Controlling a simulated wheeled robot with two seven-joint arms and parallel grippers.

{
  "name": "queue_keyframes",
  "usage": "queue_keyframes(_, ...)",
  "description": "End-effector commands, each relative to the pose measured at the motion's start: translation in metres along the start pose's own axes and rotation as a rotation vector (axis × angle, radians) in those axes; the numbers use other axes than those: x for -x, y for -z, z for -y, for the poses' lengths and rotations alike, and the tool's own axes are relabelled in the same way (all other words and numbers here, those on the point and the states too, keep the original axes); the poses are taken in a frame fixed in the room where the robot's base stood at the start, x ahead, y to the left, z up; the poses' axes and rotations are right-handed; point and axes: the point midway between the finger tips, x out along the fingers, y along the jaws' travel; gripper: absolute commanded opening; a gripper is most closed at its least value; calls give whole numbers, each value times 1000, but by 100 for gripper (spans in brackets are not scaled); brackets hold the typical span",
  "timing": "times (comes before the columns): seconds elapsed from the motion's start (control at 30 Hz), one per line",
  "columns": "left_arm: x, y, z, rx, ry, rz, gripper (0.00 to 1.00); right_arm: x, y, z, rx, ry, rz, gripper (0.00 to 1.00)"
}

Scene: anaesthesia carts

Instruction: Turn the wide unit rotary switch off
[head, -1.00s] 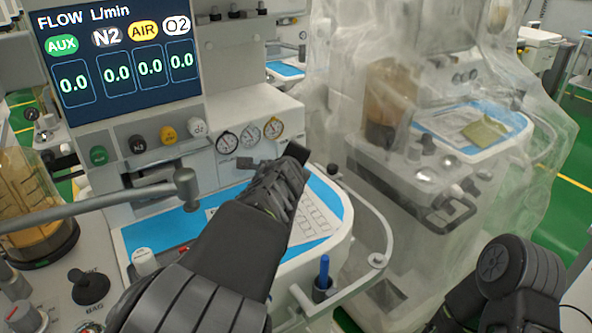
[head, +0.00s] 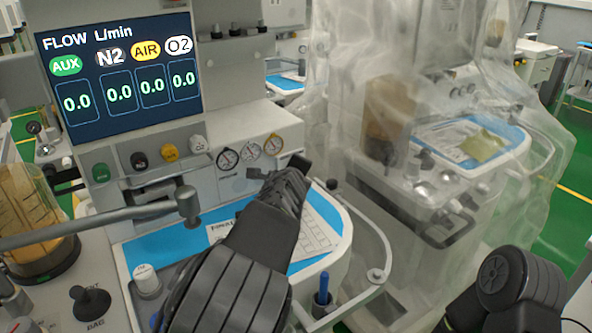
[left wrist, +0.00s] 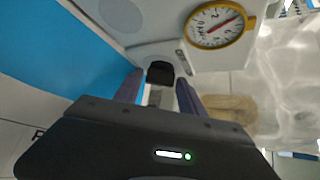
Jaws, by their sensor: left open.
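A small black knob (left wrist: 160,73), which looks like the rotary switch, shows in the left wrist view straight ahead, beside the gauge housing. My left gripper (left wrist: 157,90) is open, with one finger to each side of the knob in the picture. I cannot tell whether the fingers touch it or how far they are from it. In the head view my left gripper (head: 279,171) is in front of the wide unit's panel, just below the gauges, and hides the panel behind it. My right gripper is out of view; only dark links of my right arm show at lower right.
The unit's flow display (head: 118,78) reads 0.0 in every box. Pressure gauges (head: 250,150) sit just above my left gripper. A grey jointed bar (head: 100,217) crosses at left. A curved rail (head: 380,235) edges the blue worktop. A plastic-covered cart (head: 420,150) stands at right.

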Motion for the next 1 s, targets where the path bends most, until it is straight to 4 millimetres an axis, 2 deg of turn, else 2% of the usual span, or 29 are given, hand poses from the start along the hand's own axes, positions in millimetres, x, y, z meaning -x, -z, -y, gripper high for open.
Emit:
queue_keyframes(0.3,-4,0,0,0,0,0,47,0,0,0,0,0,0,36)
queue_keyframes(0.87,-3,0,0,0,0,0,1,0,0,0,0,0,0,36)
queue_keyframes(1.0,-4,1,-1,2,2,0,0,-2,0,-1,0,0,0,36)
